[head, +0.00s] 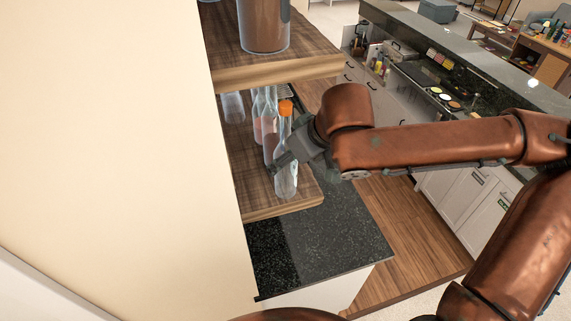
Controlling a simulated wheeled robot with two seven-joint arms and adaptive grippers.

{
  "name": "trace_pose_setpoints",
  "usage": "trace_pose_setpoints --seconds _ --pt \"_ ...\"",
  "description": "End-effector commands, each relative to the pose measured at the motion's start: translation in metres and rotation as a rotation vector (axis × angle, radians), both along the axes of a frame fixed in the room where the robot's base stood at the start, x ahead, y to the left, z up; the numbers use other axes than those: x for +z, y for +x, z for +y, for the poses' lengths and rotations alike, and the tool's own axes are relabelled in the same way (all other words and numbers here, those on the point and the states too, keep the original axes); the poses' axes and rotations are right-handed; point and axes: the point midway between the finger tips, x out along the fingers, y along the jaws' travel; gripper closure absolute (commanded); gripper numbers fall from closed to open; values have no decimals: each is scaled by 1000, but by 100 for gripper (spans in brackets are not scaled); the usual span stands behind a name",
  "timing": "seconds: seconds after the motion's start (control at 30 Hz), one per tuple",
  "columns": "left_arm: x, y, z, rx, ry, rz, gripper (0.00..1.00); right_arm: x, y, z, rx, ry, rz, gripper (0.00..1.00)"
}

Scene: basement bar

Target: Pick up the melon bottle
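A clear bottle with an orange cap (286,180) stands upright near the front of the lower wooden shelf. No label can be read, so I cannot tell whether it is the melon bottle. Other clear bottles with pinkish contents (268,130) stand behind it, partly hidden. My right gripper (279,163) reaches in from the right at the orange-capped bottle, its fingers across the bottle's middle. I cannot tell whether they close on it or only lie beside it. My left gripper is not in view.
An upper wooden shelf (300,66) with a large brown-filled jar (264,24) hangs just above. A cream wall (110,130) closes the left side. Below is a dark speckled counter (335,243). A bar counter with cabinets (468,190) stands at right; wood floor lies between.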

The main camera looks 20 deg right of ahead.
Motion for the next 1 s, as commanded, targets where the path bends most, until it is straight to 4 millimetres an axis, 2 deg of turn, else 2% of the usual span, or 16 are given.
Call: trace_pose_setpoints --seconds 0.1,0.3,0.43,0.7,1.0 --pt "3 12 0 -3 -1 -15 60 -12 8 4 1 -1 1 37" --pt "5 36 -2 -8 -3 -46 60 -18 11 6 3 1 -1 37" --pt "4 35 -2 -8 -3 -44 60 -18 12 6 4 0 -1 37" --pt "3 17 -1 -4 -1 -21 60 -18 12 6 4 0 -1 55" --pt "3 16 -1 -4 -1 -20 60 -17 11 6 4 0 -1 76"
